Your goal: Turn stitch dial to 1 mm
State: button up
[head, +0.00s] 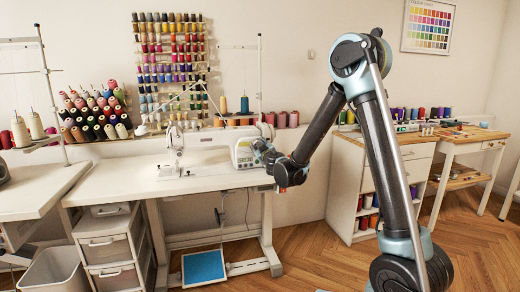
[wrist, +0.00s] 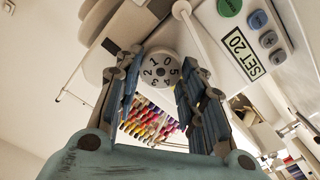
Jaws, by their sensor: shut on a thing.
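The stitch dial (wrist: 161,72) is a round white knob with black numbers on the sewing machine's pale housing, near the top middle of the wrist view. In the head view my gripper (head: 262,150) is at the right end of the sewing machine (head: 207,157); the dial is hidden there.
The machine stands on a white table (head: 120,178). Thread cones (head: 95,112) and a wall spool rack (head: 170,55) are behind. Floor is open in front.

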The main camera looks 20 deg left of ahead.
jog(key=o, duration=1)
jog(key=shift+o, duration=0.2)
jog(key=v, duration=0.8)
